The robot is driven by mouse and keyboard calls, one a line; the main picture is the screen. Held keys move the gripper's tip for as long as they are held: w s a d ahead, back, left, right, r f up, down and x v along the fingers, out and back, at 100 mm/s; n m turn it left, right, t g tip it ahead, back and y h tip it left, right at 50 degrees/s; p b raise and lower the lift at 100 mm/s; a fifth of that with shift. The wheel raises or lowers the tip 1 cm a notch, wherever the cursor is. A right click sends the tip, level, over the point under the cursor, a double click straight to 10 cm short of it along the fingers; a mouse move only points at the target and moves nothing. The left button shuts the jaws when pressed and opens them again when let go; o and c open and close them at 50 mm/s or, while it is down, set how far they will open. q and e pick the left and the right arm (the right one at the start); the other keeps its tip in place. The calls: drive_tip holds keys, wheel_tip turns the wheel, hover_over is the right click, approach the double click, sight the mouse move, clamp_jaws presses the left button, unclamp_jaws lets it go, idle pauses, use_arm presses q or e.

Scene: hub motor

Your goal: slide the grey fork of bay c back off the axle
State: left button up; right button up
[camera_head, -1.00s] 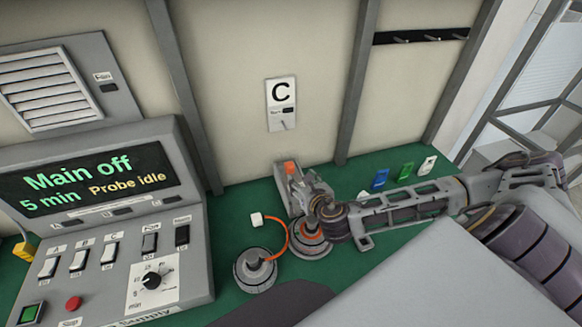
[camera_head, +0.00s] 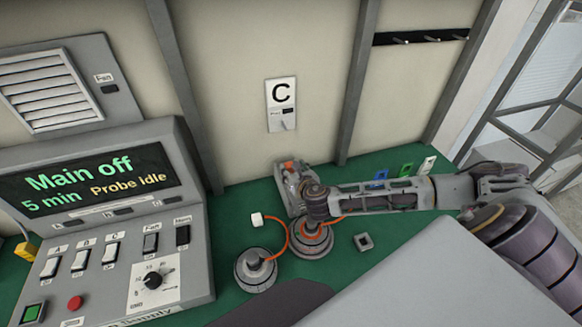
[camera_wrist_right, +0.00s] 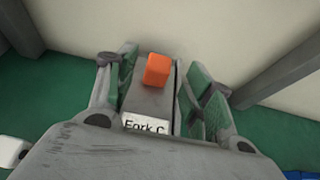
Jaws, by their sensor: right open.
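The grey fork of bay C (camera_head: 284,190) stands on the green bench below the C sign, with an orange knob on top. In the right wrist view the fork (camera_wrist_right: 150,100) carries the label "Fork C" and the orange knob (camera_wrist_right: 157,70). My right gripper (camera_wrist_right: 165,85) is open, its green-padded fingers on either side of the fork; contact cannot be told. In the head view the right gripper (camera_head: 300,180) hides part of the fork. A round hub motor (camera_head: 311,240) with an orange cable sits in front of the fork. The axle cannot be made out. My left gripper is out of view.
A white cube (camera_head: 257,219) and a small grey square piece (camera_head: 363,241) lie nearby. The control console (camera_head: 110,230) fills the left; the wall (camera_head: 240,60) is behind.

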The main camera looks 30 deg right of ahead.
sight(290, 165)
drive_tip(key=shift+x, duration=1.75)
clamp_jaws()
